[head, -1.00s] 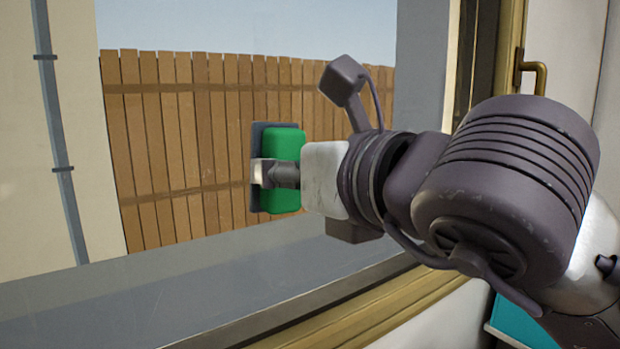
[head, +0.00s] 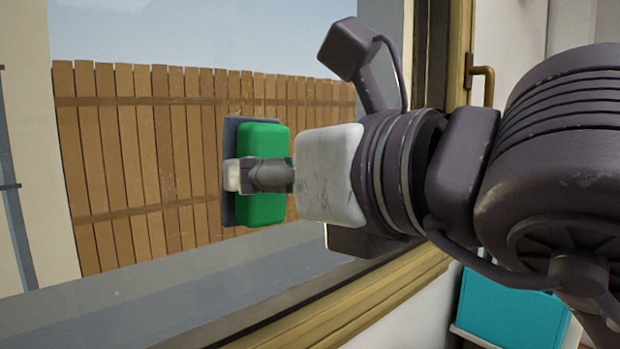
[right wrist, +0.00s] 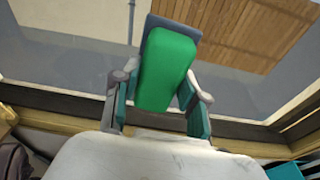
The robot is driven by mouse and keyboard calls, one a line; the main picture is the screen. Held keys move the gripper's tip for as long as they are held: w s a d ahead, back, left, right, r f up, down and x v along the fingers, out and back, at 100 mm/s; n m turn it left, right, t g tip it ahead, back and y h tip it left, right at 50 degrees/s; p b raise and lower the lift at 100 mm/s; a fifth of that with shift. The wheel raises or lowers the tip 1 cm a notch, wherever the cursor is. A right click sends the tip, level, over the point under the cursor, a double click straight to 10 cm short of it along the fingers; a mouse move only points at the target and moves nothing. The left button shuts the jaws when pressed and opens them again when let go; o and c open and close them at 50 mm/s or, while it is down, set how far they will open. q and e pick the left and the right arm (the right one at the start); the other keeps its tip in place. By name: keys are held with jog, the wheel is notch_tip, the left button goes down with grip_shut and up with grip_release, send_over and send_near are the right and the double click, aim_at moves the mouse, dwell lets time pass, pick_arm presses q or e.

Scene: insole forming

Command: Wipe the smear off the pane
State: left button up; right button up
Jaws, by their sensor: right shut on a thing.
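My right gripper (head: 240,175) is shut on a green block with a dark grey pad, a wiper (head: 262,205). In the head view the wiper stands upright with its grey pad facing left, toward the window pane (head: 200,40). In the right wrist view the wiper (right wrist: 167,65) sits between the two fingers (right wrist: 160,100). I cannot tell whether the pad touches the glass. No smear can be made out clearly on the pane; part of the glass is hidden behind the wiper and my right arm. My left gripper is not in view.
A gold-coloured window frame (head: 400,290) with a brass handle (head: 484,82) borders the pane on the right and below. A wooden fence (head: 150,150) stands outside beyond the glass. A teal box (head: 510,308) is at the lower right.

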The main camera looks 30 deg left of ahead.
jog(key=shift+d, duration=0.2)
jog(key=shift+f+b+v, duration=0.1)
jog(key=shift+b+v, duration=0.2)
jog(key=shift+v, duration=0.4)
jog(key=shift+f+b+v, duration=0.15)
jog(key=shift+b+v, duration=0.1)
jog(key=shift+v, duration=0.45)
jog(key=shift+s, duration=0.1)
